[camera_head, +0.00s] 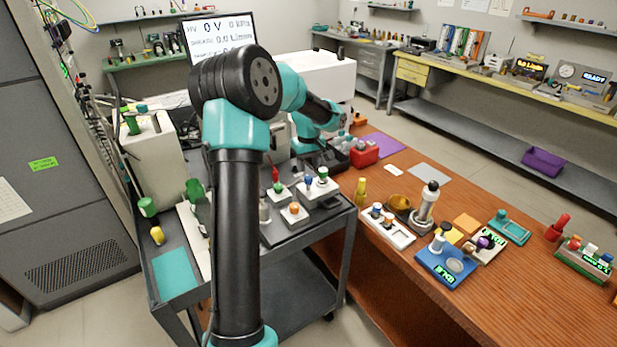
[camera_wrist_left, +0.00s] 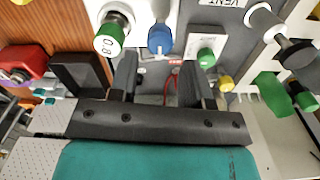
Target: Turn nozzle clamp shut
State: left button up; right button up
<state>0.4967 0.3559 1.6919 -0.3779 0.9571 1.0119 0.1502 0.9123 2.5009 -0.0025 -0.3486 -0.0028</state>
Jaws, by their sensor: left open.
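My left gripper (camera_wrist_left: 158,66) is open, its two dark fingers apart with nothing held between them. In the left wrist view, a blue knob (camera_wrist_left: 160,38) lies just ahead of the gap between the fingertips. A green knob marked 0.8 (camera_wrist_left: 108,40) is just left of it, and a smaller green knob (camera_wrist_left: 206,58) is to the right. I cannot tell which part is the nozzle clamp. In the head view, my left arm hides part of the equipment, and the fingertips cannot be made out. My right gripper is not in view.
A grey cart (camera_head: 334,232) carries several knobbed fittings. The wooden table (camera_head: 440,320) at right holds a red box (camera_head: 364,154), a white rack (camera_head: 388,229) and a blue device (camera_head: 446,263). A monitor (camera_head: 222,30) stands behind. A yellow fitting (camera_wrist_left: 226,82) is beside the right finger.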

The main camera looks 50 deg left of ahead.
aim_at(308, 177)
pick_arm(q)
jog(key=shift+f, duration=2.65)
jog(key=shift+c, duration=0.3)
jog(key=c, duration=0.6)
